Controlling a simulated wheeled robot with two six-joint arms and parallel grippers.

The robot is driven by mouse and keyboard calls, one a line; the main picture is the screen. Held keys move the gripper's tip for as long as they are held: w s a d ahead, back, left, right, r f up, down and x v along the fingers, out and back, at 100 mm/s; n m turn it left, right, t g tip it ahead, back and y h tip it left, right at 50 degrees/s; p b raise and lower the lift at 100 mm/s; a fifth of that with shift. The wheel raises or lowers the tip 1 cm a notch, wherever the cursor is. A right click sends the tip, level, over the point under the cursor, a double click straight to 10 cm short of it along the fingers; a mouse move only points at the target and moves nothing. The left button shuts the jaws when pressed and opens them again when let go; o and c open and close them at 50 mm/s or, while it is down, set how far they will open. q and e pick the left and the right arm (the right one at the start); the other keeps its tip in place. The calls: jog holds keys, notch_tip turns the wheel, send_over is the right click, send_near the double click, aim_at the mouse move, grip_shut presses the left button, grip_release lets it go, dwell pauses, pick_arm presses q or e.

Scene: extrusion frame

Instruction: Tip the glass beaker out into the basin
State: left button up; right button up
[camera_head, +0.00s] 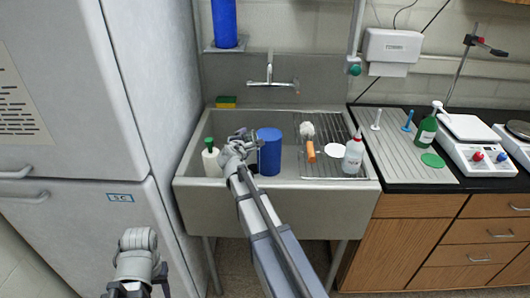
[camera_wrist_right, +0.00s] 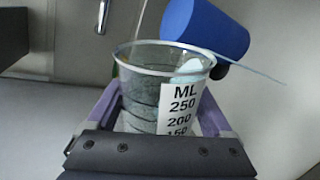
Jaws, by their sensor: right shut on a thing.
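The glass beaker (camera_wrist_right: 160,85) is clear with a white scale label. It sits between the purple fingers of my right gripper (camera_wrist_right: 165,120), which is shut on it. Its rim faces away from the wrist, and I cannot tell what is inside. In the wrist view it is at a steep angle to the blue cylinder, so it looks tilted. In the head view my right gripper (camera_head: 238,147) is over the left part of the sink basin (camera_head: 280,198); the beaker is hard to make out there. My left gripper (camera_head: 138,288) is low at the left, away from the sink; its jaws are unclear.
A blue cylinder (camera_head: 269,152) stands beside my right gripper; it also shows in the wrist view (camera_wrist_right: 205,30). A green-capped bottle (camera_head: 210,158) is on the left. A white bottle (camera_head: 353,152) and an orange-handled brush (camera_head: 310,150) are on the right. The faucet (camera_head: 270,82) is behind.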

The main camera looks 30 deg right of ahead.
jog(key=shift+s+d+r+m+p, duration=0.3)
jog(key=shift+d+r+m+p, duration=0.1)
jog(key=shift+d+m, duration=0.1)
dwell(0.6)
jog(key=shift+s+d+r+m+t+y+p, duration=0.1)
jog(key=shift+r+m+t+y+p, duration=0.25)
jog(key=shift+m+y, duration=0.2)
dwell(0.4)
